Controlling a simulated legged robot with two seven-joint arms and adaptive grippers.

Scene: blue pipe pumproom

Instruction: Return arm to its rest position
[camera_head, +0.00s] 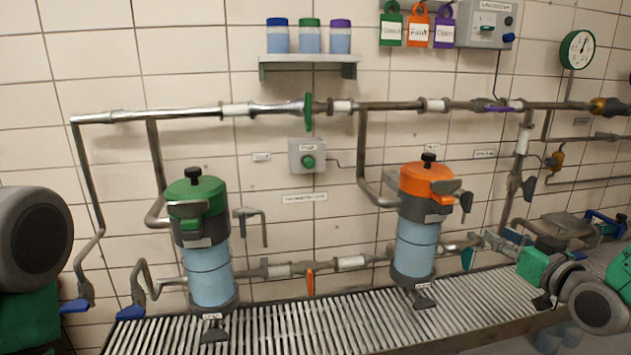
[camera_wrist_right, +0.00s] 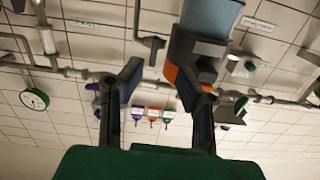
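My right gripper (camera_head: 492,243) is at the right of the head view, in front of the pipes and above the grated bench. Its wrist view is turned over, with the ceiling side low. There the two dark fingers (camera_wrist_right: 158,80) stand apart and nothing is held between them. The orange-lidded canister (camera_head: 418,225) is left of this gripper in the head view. Part of my left arm (camera_head: 35,240) shows at the left edge. Its gripper is not in view.
A green-lidded canister (camera_head: 208,270) stands on the grated bench (camera_head: 330,328). A shelf (camera_head: 310,59) holds three jars. A gauge (camera_head: 577,50) hangs upper right.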

